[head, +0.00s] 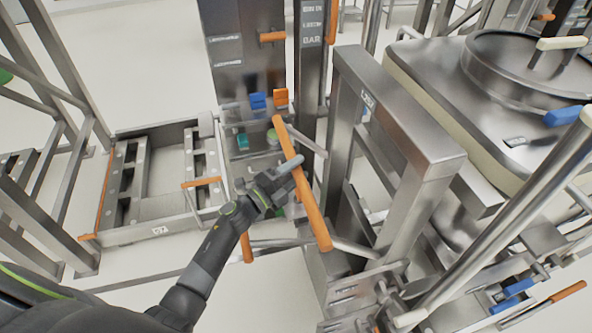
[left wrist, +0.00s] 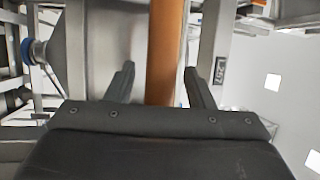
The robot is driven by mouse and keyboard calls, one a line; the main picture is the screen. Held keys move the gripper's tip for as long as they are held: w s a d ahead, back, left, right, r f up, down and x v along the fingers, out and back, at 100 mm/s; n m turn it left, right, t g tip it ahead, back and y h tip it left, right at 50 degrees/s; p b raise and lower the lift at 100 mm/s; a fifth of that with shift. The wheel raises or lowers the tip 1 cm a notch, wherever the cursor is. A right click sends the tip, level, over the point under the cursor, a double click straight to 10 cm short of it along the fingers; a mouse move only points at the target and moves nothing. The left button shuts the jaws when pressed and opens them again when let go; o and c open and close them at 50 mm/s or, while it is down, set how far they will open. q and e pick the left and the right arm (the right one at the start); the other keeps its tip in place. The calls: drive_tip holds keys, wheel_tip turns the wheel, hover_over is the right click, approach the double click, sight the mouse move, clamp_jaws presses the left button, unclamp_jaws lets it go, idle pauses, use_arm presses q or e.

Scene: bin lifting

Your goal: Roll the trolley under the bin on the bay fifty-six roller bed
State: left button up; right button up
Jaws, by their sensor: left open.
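My left gripper (head: 283,174) is at an orange push bar (head: 311,207) on a steel frame near the middle of the head view. In the left wrist view the two dark fingers of the gripper (left wrist: 160,82) are apart, with the orange bar (left wrist: 163,45) running between them. I cannot tell whether they touch it. The bar seems to belong to the upright steel frame (head: 408,130), perhaps the trolley. A large steel bin with a round lid (head: 530,62) stands at the upper right. A low tray-like bed (head: 160,232) lies at the left. My right gripper is out of view.
A dark steel cabinet (head: 235,60) with blue and orange tabs stands behind the bar. Steel rails (head: 75,190) rise at the far left. Pipes and blue-handled parts (head: 515,290) crowd the lower right. Pale floor (head: 125,55) shows at the upper left.

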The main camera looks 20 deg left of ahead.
use_arm(q)
drive_tip(key=shift+c, duration=0.4)
clamp_jaws()
